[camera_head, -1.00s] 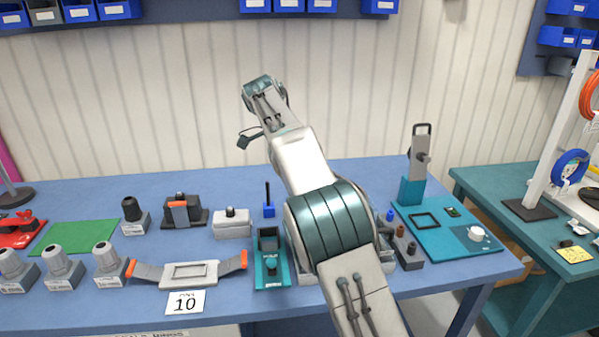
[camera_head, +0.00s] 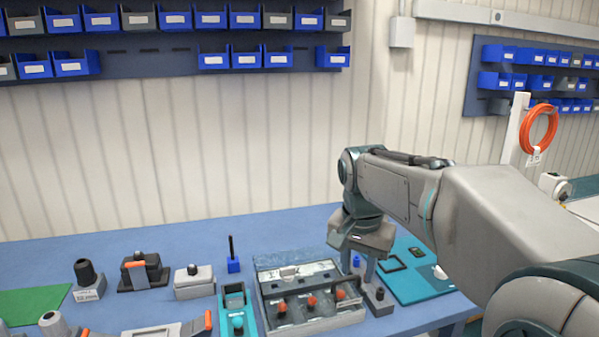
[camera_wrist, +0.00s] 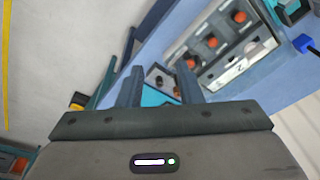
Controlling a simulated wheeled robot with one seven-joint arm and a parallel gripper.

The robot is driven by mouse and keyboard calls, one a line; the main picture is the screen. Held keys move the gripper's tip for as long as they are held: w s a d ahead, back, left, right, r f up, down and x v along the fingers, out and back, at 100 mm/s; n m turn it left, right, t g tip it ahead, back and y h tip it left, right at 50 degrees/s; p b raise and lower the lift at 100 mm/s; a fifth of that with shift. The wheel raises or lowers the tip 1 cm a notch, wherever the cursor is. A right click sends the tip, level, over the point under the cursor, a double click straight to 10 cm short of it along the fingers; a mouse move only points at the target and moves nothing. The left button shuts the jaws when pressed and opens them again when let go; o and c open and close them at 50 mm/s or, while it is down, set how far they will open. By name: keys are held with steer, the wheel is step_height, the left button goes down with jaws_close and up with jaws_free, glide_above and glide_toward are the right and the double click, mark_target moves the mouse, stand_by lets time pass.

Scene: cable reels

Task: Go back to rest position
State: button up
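My arm folds in from the right of the head view, with my gripper (camera_head: 368,272) pointing down above the right part of the blue workbench (camera_head: 120,238). In the wrist view my gripper (camera_wrist: 158,82) has its two dark fingers spread apart, with nothing between them. The fingertips are partly hidden in the head view. A grey box with several orange-red knobs (camera_head: 312,322) lies just left of the gripper. It also shows in the wrist view, past the right finger (camera_wrist: 232,68).
A teal tray (camera_head: 418,288) lies behind and right of the gripper. A teal holder (camera_head: 236,302), a blue stand with a dark rod (camera_head: 233,264) and grey fixtures (camera_head: 194,284) stand left. An orange cable coil (camera_head: 539,128) hangs on a white post. Blue bins (camera_head: 230,62) line the wall.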

steer(key=s+d+f+n, duration=0.2)
steer(key=s+f, duration=0.3)
steer(key=s, duration=0.4)
steer(key=s+d+f+n+t, duration=0.1)
steer(key=s+f+n, duration=0.3)
steer(key=s, duration=0.4)
steer(key=shift+s+d+f+t, duration=0.3)
steer(key=shift+s+d+f, duration=0.1)
steer(key=shift+d, duration=0.05)
